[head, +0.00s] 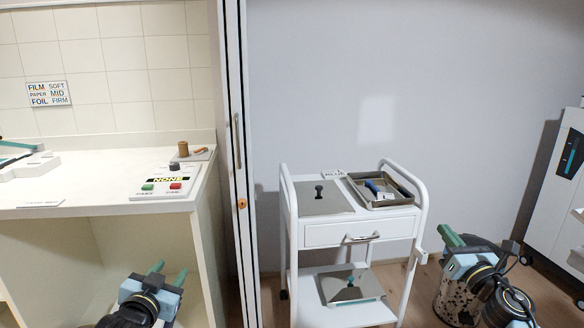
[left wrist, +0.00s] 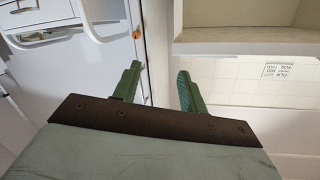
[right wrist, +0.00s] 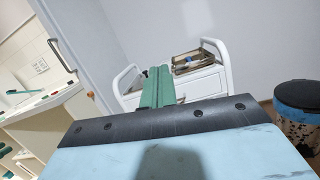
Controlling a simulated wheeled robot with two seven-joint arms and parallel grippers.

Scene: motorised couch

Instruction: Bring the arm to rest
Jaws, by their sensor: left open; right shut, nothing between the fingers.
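My left gripper (head: 168,270) is low at the front of the counter in the head view. Its two green fingers stand apart with nothing between them; the left wrist view shows the same gap (left wrist: 160,72). My right gripper (head: 452,238) is to the right of the white trolley in the head view, in front of a speckled bin (head: 452,298). In the right wrist view its green fingers (right wrist: 158,72) are together and hold nothing. Neither gripper appears to touch anything.
The white trolley (head: 357,234) carries a lidded box and a metal tray (head: 384,203) on top, and another lidded box (head: 350,284) below. A counter (head: 95,182) with a control panel (head: 163,188) stands left. A white cabinet (head: 560,180) stands right.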

